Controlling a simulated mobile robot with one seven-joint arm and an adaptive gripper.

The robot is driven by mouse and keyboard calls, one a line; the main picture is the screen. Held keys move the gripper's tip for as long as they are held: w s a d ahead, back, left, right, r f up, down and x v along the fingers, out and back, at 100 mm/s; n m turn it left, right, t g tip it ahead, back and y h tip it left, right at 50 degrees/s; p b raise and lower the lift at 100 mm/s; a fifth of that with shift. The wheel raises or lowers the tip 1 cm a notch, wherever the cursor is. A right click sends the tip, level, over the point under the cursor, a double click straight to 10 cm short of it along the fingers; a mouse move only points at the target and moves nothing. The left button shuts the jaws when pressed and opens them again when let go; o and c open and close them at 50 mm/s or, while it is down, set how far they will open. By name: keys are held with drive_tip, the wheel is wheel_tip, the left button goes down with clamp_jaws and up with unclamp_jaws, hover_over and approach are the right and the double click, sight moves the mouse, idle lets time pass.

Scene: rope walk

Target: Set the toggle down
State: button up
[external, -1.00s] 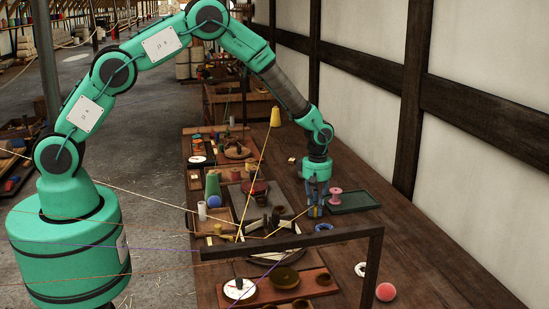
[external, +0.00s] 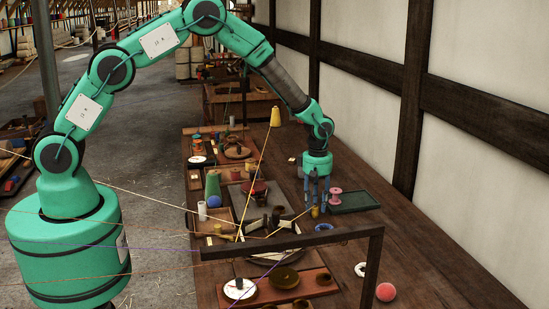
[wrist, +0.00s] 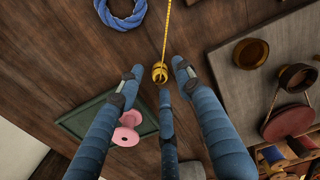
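The toggle (external: 315,212) is a small yellow-gold piece with a yellow cord tied to it. It appears to rest on the brown wooden table, left of the green tray (external: 354,208). In the wrist view the toggle (wrist: 160,73) sits between the fingertips, with its cord running up out of the picture. My gripper (external: 315,203) has three blue fingers, spread open around and just above the toggle. In the wrist view the gripper (wrist: 158,82) shows clear gaps between its side fingertips and the toggle. Whether the third fingertip touches it I cannot tell.
A pink spool (external: 335,195) stands close to my fingers, at the green tray's edge. A blue rope ring (wrist: 121,12) lies near the toggle. A grey board (wrist: 240,95) with brown cups is on the other side. A dark metal frame (external: 300,241) stands in front.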

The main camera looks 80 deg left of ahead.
wheel_tip(320, 180, up, 10)
drive_tip(key=p, duration=0.1)
idle(0.4)
drive_tip(key=shift+r, duration=0.1)
idle(0.5)
wheel_tip(320, 180, up, 18)
drive_tip(key=m+t, duration=0.1)
drive_tip(key=m, duration=0.4)
hover_over(315, 207)
drive_tip(key=s+d, duration=0.3)
drive_tip(key=s, duration=0.5)
drive_tip(key=s+d+r+m+t, duration=0.2)
drive_tip(key=s+r+m, duration=0.3)
drive_tip(key=s+r, duration=0.65)
drive_tip(key=s+d+r+m+t, duration=0.1)
drive_tip(key=s+m, duration=0.4)
drive_tip(key=s, duration=0.9)
drive_tip(key=s+d+r+m+t, duration=0.1)
drive_tip(key=s+d+r+m, duration=0.2)
drive_tip(key=s, duration=1.2)
wheel_tip(315, 207, up, 2)
drive_tip(key=m, duration=0.2)
drive_tip(key=shift+m+t, duration=0.3)
drive_tip(key=shift+m, duration=0.1)
drive_tip(key=shift+r, duration=0.1)
